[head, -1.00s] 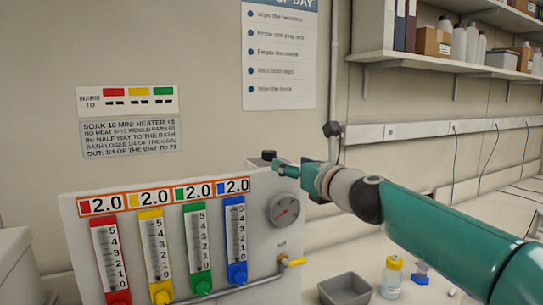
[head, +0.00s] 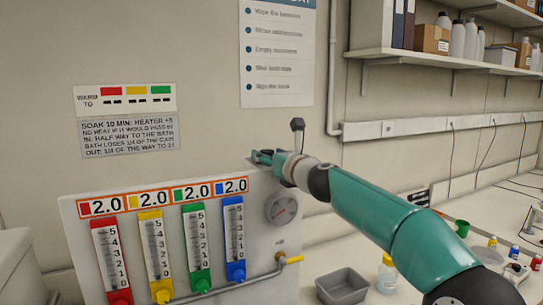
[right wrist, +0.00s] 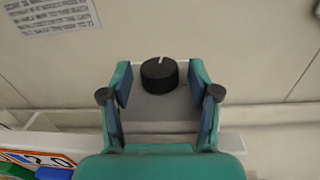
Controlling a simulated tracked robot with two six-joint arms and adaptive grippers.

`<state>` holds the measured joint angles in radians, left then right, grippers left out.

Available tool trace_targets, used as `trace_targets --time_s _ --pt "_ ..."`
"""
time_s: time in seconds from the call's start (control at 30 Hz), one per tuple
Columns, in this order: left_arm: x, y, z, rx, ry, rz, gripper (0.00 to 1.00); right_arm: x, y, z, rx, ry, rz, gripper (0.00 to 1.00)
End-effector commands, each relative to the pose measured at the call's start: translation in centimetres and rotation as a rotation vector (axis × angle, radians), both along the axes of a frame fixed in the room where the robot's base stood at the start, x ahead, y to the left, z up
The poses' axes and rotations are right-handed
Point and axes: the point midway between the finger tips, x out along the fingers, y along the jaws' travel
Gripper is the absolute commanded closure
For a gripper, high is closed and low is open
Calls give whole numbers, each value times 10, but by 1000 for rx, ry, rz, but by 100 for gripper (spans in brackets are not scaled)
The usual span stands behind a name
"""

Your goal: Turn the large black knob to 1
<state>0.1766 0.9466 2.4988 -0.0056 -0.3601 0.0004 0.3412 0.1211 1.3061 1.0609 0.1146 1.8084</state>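The large black knob (right wrist: 160,76) stands on the grey top of a housing in the right wrist view. It is a round black cylinder with a pale mark on its top, at the far edge from the gripper. My right gripper (right wrist: 160,86) is open, with one finger on each side of the knob and a visible gap on both sides. In the head view, my right gripper (head: 260,157) is at the top right corner of the white panel (head: 262,250), and it hides the knob there. My left gripper is not in view.
The panel carries red, yellow, green and blue flow tubes (head: 235,240), displays reading 2.0, a round gauge (head: 281,209) and a yellow valve handle (head: 291,260). A grey tray (head: 343,286) and a yellow-capped bottle (head: 388,275) stand on the bench. A wall sign (head: 128,134) hangs behind.

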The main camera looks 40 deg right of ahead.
Motion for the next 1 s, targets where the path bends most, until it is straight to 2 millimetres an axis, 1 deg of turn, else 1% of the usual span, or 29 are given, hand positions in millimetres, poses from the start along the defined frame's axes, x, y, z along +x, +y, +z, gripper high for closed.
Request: trace_targets --time_s 0.03,0.2,0.3,0.47,0.73,1.0 --pt "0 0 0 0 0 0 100 0 0 0 0 0 0 51" --pt "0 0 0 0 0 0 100 0 0 0 0 0 0 80" --pt "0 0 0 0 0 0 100 0 0 0 0 0 0 95" --pt "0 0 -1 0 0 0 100 0 -2 0 1 1 20 95" --pt "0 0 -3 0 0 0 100 -1 -4 0 1 0 126 95" --pt "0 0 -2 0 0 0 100 -1 -3 1 2 -1 135 95"
